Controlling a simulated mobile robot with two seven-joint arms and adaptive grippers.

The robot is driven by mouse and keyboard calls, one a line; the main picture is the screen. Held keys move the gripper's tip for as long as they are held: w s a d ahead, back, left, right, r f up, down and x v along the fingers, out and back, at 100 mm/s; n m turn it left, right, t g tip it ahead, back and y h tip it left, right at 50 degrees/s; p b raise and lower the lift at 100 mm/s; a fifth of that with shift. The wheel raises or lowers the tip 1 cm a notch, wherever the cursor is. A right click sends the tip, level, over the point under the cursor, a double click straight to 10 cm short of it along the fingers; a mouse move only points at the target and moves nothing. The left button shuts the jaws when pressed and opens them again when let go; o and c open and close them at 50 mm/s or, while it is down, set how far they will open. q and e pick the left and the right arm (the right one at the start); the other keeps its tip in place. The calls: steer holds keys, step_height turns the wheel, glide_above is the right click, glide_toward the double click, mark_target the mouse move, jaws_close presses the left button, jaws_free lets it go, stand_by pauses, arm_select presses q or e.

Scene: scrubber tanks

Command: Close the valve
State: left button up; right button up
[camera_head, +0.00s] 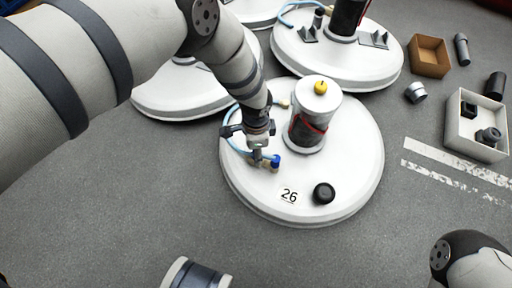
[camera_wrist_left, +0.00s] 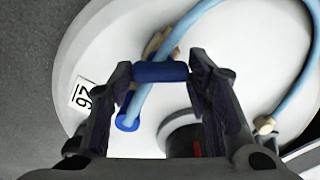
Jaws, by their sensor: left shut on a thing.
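The valve's blue handle (camera_head: 276,160) is on the lid of the white round tank (camera_head: 350,175) marked 26, where a light-blue hose ends. My left gripper (camera_head: 264,158) reaches down to it from above. In the left wrist view the blue handle (camera_wrist_left: 160,72) lies crosswise between the two dark fingertips of my left gripper (camera_wrist_left: 161,76), which are shut on its ends. A tan fitting (camera_wrist_left: 160,42) shows behind the handle, and a blue hose end (camera_wrist_left: 128,122) is beside the left finger. The rest of the valve body is partly hidden. My right gripper is out of view.
A black knob (camera_head: 323,193) sits near the lid's front edge. Other tanks (camera_head: 340,60) stand behind. Two boxes (camera_head: 430,56) and loose cylinders are at right. The front floor is clear.

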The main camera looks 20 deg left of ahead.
arm_select(q)
steer(key=m+b, duration=0.1)
steer(key=m, duration=0.5)
steer(key=shift+m, duration=0.4)
steer(key=shift+a, duration=0.1)
stand_by(0.3)
steer(key=o, duration=0.9)
step_height(320, 180, up, 12)
